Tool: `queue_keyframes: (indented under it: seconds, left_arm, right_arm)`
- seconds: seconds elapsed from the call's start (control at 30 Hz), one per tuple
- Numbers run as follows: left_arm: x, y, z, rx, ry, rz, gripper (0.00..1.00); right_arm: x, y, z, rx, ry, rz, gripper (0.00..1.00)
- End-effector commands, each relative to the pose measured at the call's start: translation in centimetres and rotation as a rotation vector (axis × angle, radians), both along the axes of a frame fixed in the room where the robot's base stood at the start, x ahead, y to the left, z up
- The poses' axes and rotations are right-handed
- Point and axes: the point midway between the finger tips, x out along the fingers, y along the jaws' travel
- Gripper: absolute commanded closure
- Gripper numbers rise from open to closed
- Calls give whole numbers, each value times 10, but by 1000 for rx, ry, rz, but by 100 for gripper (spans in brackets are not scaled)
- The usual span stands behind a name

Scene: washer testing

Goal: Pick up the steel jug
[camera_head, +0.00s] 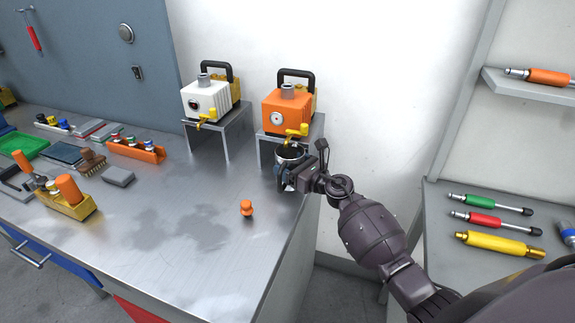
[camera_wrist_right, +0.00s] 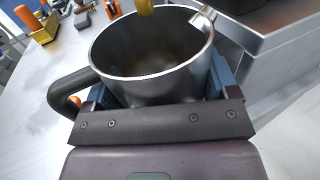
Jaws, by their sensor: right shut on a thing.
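The steel jug (camera_head: 291,154) stands at the right end of the metal table, under the yellow tap (camera_head: 297,132) of the orange machine (camera_head: 288,108). My right gripper (camera_head: 296,178) is shut on the jug. In the right wrist view the jug (camera_wrist_right: 152,62) sits between the two blue-grey finger pads, its dark handle to the left and its open top facing up. The yellow spout tip (camera_wrist_right: 145,6) hangs over its rim. I cannot tell whether the jug's base touches the table. My left gripper is not in view.
A white machine (camera_head: 207,98) on a stand is left of the orange one. An orange knob-like piece (camera_head: 247,208) stands on the table (camera_head: 190,235) nearby. Several tools and trays lie at the left. A grey shelf (camera_head: 520,195) with tools is at the right.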

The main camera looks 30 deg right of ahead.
Motion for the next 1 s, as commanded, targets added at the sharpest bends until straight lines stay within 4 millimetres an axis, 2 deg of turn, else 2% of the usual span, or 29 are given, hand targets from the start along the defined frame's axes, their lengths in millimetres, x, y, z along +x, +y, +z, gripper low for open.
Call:
queue_keyframes:
  seconds: [0.53,1.0]
  left_arm:
    - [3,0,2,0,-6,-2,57]
    - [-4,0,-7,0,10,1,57]
  right_arm:
    - [-60,-20,0,-2,-1,1,46]
    - [-109,-38,0,-1,0,1,46]
